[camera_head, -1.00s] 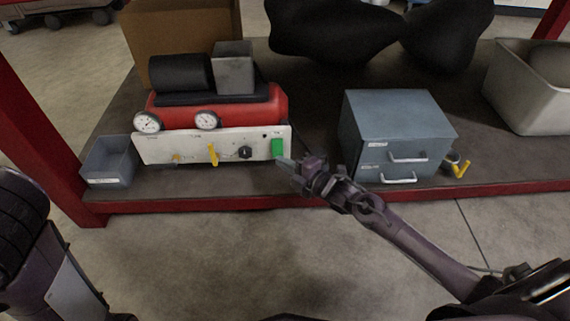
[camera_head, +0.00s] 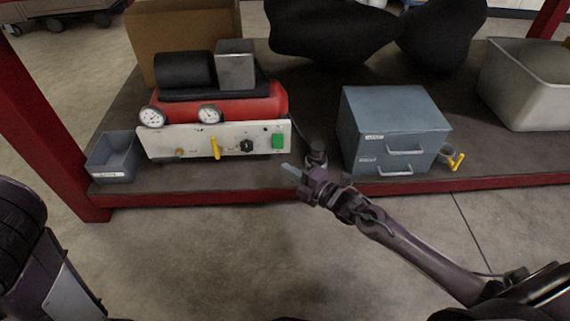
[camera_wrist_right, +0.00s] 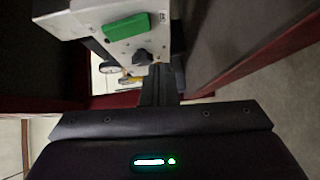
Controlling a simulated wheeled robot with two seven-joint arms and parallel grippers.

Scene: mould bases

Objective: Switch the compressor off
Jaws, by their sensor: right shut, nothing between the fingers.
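The red compressor (camera_head: 240,107) stands on the shelf, with a pale control panel (camera_head: 200,148) on its front. A green switch (camera_head: 278,141) is at the panel's right end, with a black knob (camera_head: 247,146) and a yellow lever (camera_head: 215,148) to its left. My right gripper (camera_head: 289,169) is shut and empty, below and just in front of the switch, apart from it. In the right wrist view the green switch (camera_wrist_right: 127,27) lies above the shut fingers (camera_wrist_right: 160,82), and the knob (camera_wrist_right: 142,56) is near their tips. My left gripper is out of view.
A blue-grey drawer cabinet (camera_head: 395,130) stands right of the compressor. A small grey bin (camera_head: 113,158) is left of it. A red shelf edge (camera_head: 220,194) runs in front, and a red post (camera_head: 50,130) stands left. The floor in front is clear.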

